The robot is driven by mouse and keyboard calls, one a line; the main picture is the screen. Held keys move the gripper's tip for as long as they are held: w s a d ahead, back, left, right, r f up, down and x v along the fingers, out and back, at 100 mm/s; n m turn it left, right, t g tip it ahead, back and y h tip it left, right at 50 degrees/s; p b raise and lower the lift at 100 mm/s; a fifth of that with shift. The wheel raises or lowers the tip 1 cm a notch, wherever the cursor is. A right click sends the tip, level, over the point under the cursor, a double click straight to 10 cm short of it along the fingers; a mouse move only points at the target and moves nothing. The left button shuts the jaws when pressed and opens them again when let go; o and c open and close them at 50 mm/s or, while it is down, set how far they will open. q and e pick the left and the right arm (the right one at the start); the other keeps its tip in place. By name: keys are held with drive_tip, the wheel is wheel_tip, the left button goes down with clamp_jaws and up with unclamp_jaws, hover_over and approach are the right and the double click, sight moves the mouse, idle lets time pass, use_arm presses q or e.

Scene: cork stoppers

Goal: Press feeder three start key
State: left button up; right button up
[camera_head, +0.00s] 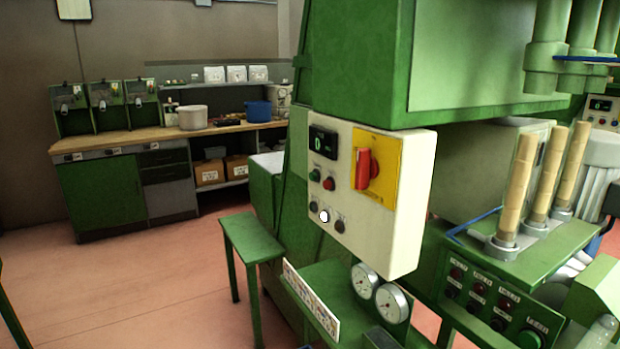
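Neither gripper is in view. A green control panel (495,310) at the lower right carries red lamps, dark round keys and small labels too small to read surely. A larger green button (529,339) sits at its right end. Three tan columns (545,190) stand in grey holders on the green box above it. Nearer the middle, a white control box (402,215) has a dark display with a green digit, green and red buttons, dark knobs, a white round spot and a red switch on a yellow plate. I cannot tell which key is feeder three's start key.
Two round gauges (378,293) and a tilted picture card (310,302) sit below the white box. A green stool (252,240) stands beside the machine. At the back left, a wooden-topped bench (120,138) holds three green machines (106,102). The pink floor between is clear.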

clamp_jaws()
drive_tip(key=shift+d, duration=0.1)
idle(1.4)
